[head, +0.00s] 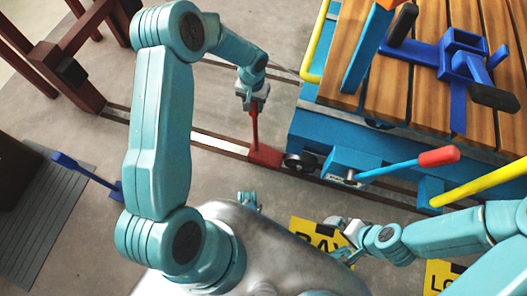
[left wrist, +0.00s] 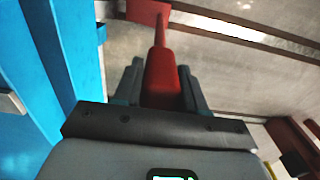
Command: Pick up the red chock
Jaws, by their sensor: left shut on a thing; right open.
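The red chock (head: 265,155) sits at the rail beside a small dark wheel of the blue cart, with its red handle standing up from the wedge. My left gripper (head: 253,100) is shut on the top of that handle. In the left wrist view the handle of the red chock (left wrist: 163,80) lies between the two fingers of the left gripper (left wrist: 162,88), and the wedge is at the top of the picture. My right gripper (head: 345,228) is open and empty, low in the head view near a yellow floor marking.
The blue cart (head: 305,128) with a wooden slat deck stands right of the chock. A lever with a red grip (head: 438,157) and a yellow bar (head: 480,184) stick out from it. Rails (head: 215,143) cross the floor. A brown frame (head: 70,60) stands at the upper left.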

